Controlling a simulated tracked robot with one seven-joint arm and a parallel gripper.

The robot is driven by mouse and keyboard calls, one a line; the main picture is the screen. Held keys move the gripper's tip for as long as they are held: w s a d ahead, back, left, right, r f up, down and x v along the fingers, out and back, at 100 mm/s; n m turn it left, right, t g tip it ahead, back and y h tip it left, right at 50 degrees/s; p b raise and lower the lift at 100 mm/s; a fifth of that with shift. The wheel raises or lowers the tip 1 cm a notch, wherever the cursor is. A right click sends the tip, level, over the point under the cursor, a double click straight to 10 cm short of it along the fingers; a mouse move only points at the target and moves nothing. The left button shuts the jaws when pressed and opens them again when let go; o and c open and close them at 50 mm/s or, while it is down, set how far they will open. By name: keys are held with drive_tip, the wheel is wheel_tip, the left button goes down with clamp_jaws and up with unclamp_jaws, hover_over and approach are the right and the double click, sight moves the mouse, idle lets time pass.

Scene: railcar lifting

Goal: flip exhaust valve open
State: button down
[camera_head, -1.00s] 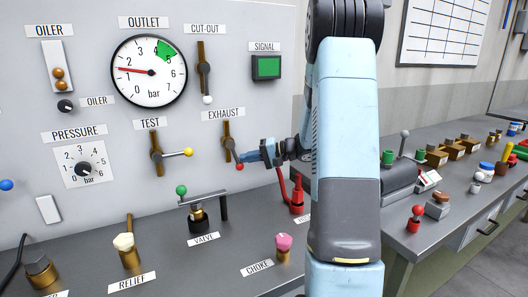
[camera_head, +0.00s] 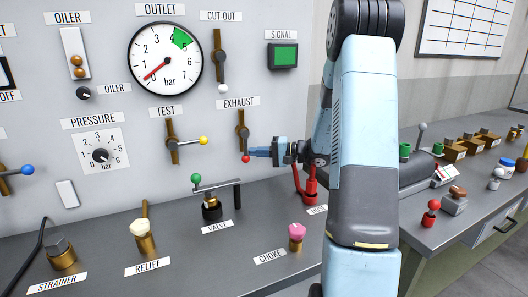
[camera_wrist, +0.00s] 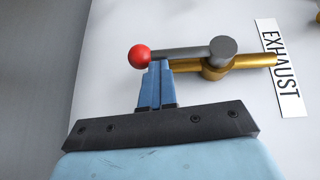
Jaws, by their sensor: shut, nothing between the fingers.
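The exhaust valve (camera_head: 241,128) is on the upright panel under its EXHAUST label (camera_head: 239,103). It has a brass pipe and a grey lever ending in a red ball (camera_head: 246,159). In the head view the lever points down, in line with the pipe. My gripper (camera_head: 259,152) is shut and empty, just right of the lever's ball end. In the wrist view the shut fingertips (camera_wrist: 159,68) are right beside the lever (camera_wrist: 182,53), near the red ball (camera_wrist: 139,56); they look close to touching, but I cannot tell contact for certain.
The test valve (camera_head: 172,143), with a yellow ball on a sideways lever, is left of the exhaust valve. The outlet gauge (camera_head: 165,58) needle is near 0. The valve lever with a green ball (camera_head: 196,178) and the pink choke knob (camera_head: 296,232) stand below on the bench.

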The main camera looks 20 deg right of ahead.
drive_tip(key=shift+a+f, duration=0.15)
drive_tip(key=shift+f, duration=0.05)
drive_tip(key=w+d+v, duration=0.1)
drive_tip(key=w+v, duration=0.1)
drive_tip(key=v, duration=1.1)
drive_tip(key=shift+w+d+f, duration=0.3)
drive_tip(key=shift+d, duration=0.05)
